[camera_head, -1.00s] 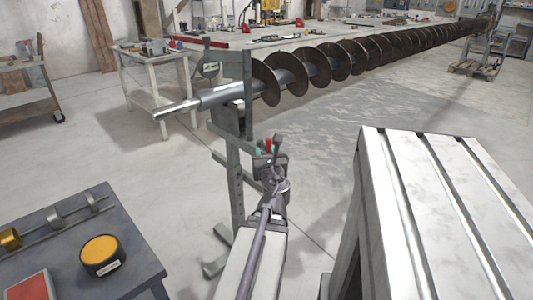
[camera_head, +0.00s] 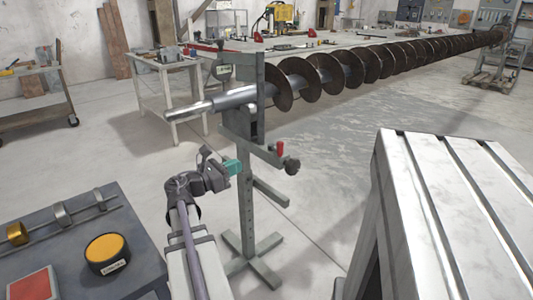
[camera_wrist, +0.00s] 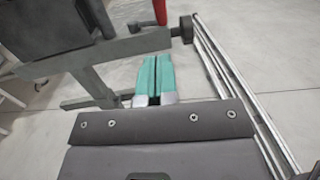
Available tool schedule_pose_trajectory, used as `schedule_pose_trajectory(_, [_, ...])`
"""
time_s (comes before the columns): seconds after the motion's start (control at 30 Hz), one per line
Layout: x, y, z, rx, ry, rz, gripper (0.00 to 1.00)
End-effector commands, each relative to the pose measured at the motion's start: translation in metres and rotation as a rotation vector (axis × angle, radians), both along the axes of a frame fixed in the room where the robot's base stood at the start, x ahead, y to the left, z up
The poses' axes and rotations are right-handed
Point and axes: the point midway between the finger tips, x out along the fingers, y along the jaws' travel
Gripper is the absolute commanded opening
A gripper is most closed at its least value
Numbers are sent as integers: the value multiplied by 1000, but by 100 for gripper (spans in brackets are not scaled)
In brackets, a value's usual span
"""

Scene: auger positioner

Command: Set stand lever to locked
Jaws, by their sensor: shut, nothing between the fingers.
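The grey stand (camera_head: 246,190) holds the near end of the long auger (camera_head: 300,80). A short red-handled lever (camera_head: 280,149) stands roughly upright on the stand's side arm, beside a dark round knob (camera_head: 292,167). In the wrist view the red handle (camera_wrist: 160,12) is cut by the top edge, with the dark knob (camera_wrist: 186,28) to its right. I cannot read any lock marking. My gripper (camera_head: 236,166) has teal fingers, shut and empty, to the left of the lever and apart from it. The fingers also show in the wrist view (camera_wrist: 153,78), below the red handle.
A slotted metal table (camera_head: 440,190) stands at the right. A dark bench (camera_head: 60,250) with a yellow-topped round tin (camera_head: 107,252) is at the lower left. A dial gauge (camera_head: 224,72) sits by the auger's shaft. Floor is open around the stand's foot.

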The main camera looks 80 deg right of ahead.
Motion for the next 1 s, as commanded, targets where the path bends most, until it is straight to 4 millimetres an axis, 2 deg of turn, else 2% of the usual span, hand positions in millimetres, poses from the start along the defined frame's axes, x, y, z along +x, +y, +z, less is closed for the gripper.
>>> schedule_pose_trajectory(0.17, [-11,-15,2,0,0,-1,0])
schedule_pose_trajectory(0.5, [-57,-73,6,1,-1,-2,0])
schedule_pose_trajectory(0.7, [-78,-100,8,0,-1,0,0])
schedule_pose_trajectory(1.0, [-87,-110,9,1,-1,2,0])
